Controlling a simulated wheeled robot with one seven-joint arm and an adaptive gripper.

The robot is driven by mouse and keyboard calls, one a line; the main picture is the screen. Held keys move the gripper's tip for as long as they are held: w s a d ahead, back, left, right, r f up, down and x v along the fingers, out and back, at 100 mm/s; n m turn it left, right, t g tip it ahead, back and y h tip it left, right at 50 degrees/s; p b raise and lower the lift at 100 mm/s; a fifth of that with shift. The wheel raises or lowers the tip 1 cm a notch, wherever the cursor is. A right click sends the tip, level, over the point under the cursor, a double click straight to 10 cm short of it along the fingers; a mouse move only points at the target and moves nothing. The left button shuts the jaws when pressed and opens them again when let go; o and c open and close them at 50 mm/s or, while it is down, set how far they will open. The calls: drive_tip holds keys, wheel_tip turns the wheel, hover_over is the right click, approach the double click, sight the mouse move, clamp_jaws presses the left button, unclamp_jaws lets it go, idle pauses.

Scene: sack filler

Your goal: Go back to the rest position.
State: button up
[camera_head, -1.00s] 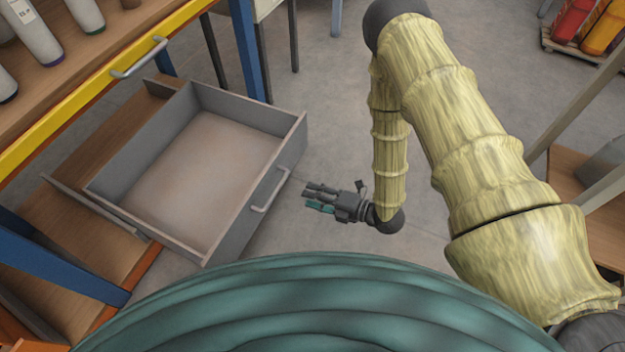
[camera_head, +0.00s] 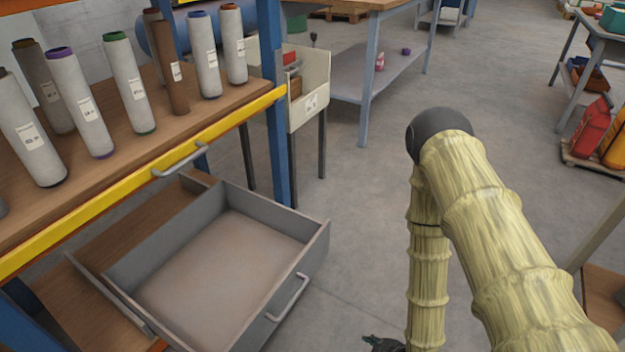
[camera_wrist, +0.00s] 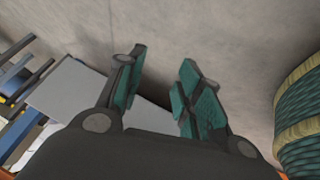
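My gripper (camera_wrist: 158,75) shows in the wrist view with its two teal-padded fingers apart and nothing between them. Bare concrete floor lies behind the fingertips. In the head view only a small dark piece of my gripper shows at the bottom edge, beside the lower end of my yellowish arm; the rest is cut off. The grey drawer (camera_head: 318,247) is pulled out and empty, to the left of my arm. Its handle (camera_head: 288,298) is on the front face. My gripper is apart from it.
A wooden shelf with a yellow front rail (camera_head: 120,165) holds several labelled rolls (camera_head: 128,82) at the left. A blue post (camera_head: 277,130) and a pale bin on legs (camera_head: 309,92) stand behind. A workbench (camera_head: 398,70) is farther back. Open floor (camera_head: 370,195) lies between drawer and arm.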

drive_tip(key=s+d+r+m+g+h, duration=0.1)
drive_tip(key=s+d+m+g+h, duration=0.15)
drive_tip(key=s+m, duration=0.5)
drive_tip(key=s+d+r+m+g+h, duration=0.1)
drive_tip(key=s+d+m+g+h, duration=0.2)
drive_tip(key=s+m, duration=0.45)
wheel_tip(320, 180, up, 34)
drive_tip(key=s+d+n+y+p, duration=0.1)
drive_tip(key=p, duration=3.3)
drive_tip(key=shift+s+d+f+n, duration=0.15)
drive_tip(key=shift+s+d+n, duration=0.05)
drive_tip(key=shift+n, duration=0.1)
